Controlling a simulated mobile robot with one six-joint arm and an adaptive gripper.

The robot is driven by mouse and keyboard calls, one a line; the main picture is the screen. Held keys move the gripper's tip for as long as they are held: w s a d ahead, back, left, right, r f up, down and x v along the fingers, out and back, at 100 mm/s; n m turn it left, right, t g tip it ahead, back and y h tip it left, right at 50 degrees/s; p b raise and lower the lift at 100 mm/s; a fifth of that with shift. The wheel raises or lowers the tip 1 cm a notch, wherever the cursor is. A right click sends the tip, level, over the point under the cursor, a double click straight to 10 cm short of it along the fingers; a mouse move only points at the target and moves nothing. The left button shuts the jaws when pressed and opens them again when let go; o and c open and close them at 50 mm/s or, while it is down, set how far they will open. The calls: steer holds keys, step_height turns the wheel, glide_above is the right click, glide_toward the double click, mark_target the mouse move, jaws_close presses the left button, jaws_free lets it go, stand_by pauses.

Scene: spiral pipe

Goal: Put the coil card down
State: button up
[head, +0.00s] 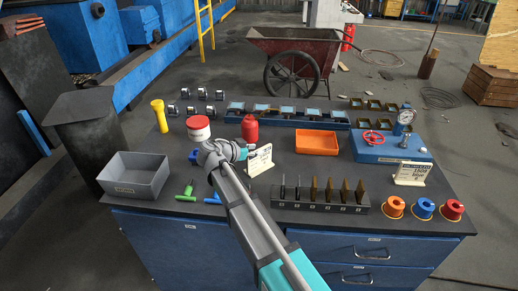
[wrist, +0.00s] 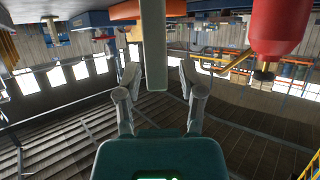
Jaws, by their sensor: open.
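A white card (head: 259,160) with dark print stands upright on the table in the head view, just right of my gripper (head: 241,153). I cannot tell from the print whether it is the coil card. In the wrist view my gripper (wrist: 159,78) is open, with its two fingers spread apart. A pale grey upright piece (wrist: 155,45) shows between the fingers, with a gap on each side; it may be the card seen edge-on. In the head view the fingertips are too small to make out.
A red bottle (head: 250,128) stands close behind my gripper. An orange tray (head: 317,142), a slotted rack (head: 320,203) of upright plates and a second white card (head: 411,173) are to the right. A grey bin (head: 135,175) is at left.

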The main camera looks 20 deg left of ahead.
steer(key=p+v, duration=0.3)
steer(key=v, duration=0.7)
